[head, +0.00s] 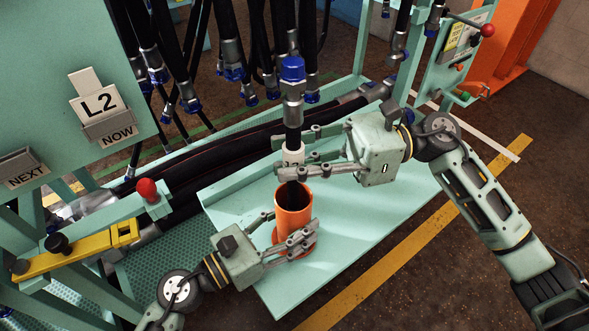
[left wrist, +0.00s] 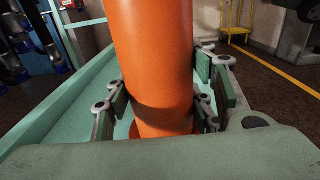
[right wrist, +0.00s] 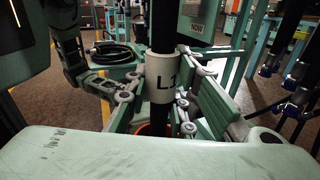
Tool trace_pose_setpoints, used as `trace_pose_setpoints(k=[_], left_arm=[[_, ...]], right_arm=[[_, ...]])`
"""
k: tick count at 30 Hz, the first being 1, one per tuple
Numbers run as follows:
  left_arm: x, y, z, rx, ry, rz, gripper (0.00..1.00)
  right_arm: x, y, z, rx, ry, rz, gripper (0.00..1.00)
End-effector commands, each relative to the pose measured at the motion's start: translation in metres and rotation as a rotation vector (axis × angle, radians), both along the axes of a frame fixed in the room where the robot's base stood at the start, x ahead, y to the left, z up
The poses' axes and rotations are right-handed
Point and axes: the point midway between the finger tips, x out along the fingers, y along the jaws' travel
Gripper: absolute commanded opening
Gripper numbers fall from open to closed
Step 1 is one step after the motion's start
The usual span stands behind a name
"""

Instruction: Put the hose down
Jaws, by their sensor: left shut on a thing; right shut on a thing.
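The hose (head: 293,136) is black and upright, with a metal fitting and blue cap (head: 292,69) at its top. Its white label (head: 292,156) reads L1 in the right wrist view (right wrist: 163,84). My right gripper (head: 285,157) is shut on the hose at the label. Below, the hose runs down into the mouth of an orange tube (head: 293,217); its lower end is hidden inside. The tube stands on a teal tray (head: 345,225). My left gripper (head: 291,227) is shut around the tube, which fills the left wrist view (left wrist: 155,60).
Several black hoses with blue caps (head: 233,73) hang behind. More thick hoses (head: 190,165) lie left of the tray. A panel with an L2 sign (head: 98,103), a red knob (head: 147,190) and a yellow bar (head: 75,258) stand at left. The tray's right side is bare.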

Motion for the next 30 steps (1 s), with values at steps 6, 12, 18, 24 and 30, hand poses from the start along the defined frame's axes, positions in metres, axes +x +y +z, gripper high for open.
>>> trace_pose_setpoints(k=[6,12,18,24,30], left_arm=[[0.0,0.0,0.0,-0.001,0.001,0.0,0.2],[0.0,0.0,0.0,-0.001,0.001,0.0,0.2],[0.0,0.0,0.0,-0.001,0.001,0.0,0.2],[0.0,0.0,0.0,-0.001,0.001,0.0,0.2],[0.0,0.0,0.0,-0.001,0.001,0.0,0.2]], right_arm=[[0.0,0.0,-0.024,0.003,0.001,-0.001,0.0],[0.0,0.0,-0.023,0.003,-0.001,0.0,0.0],[0.0,0.0,-0.029,0.003,0.001,0.0,0.0],[0.0,0.0,-0.035,0.003,0.001,0.0,0.0],[0.0,0.0,-0.036,0.001,0.0,0.0,0.28]])
